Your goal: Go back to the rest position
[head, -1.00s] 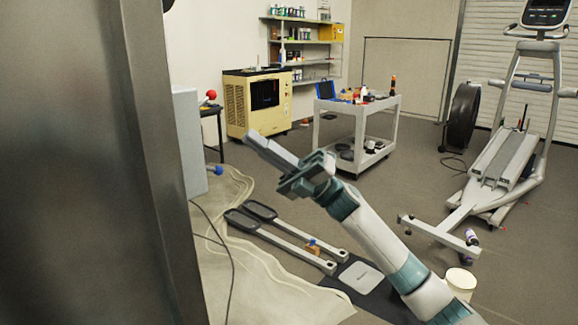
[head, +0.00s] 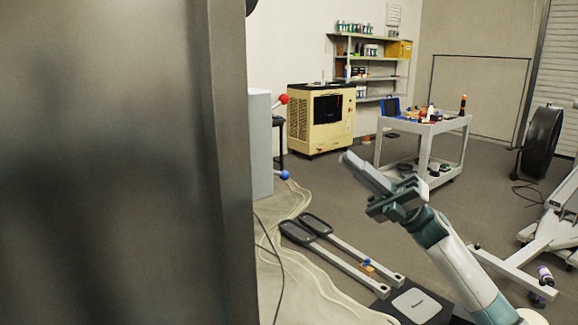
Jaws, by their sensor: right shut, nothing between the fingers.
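My right gripper (head: 366,172) is shut and empty. Its arm comes up from the lower right of the head view, and the gripper is held in the air in front of the floor, pointing up and to the left. My left gripper is not in view.
A large dark panel (head: 110,160) fills the left side, close to me. A cart (head: 425,135) with tools, a beige machine (head: 320,120) and shelves (head: 370,60) stand behind. The elliptical's frame (head: 545,240) is at right. Grey floor is open between.

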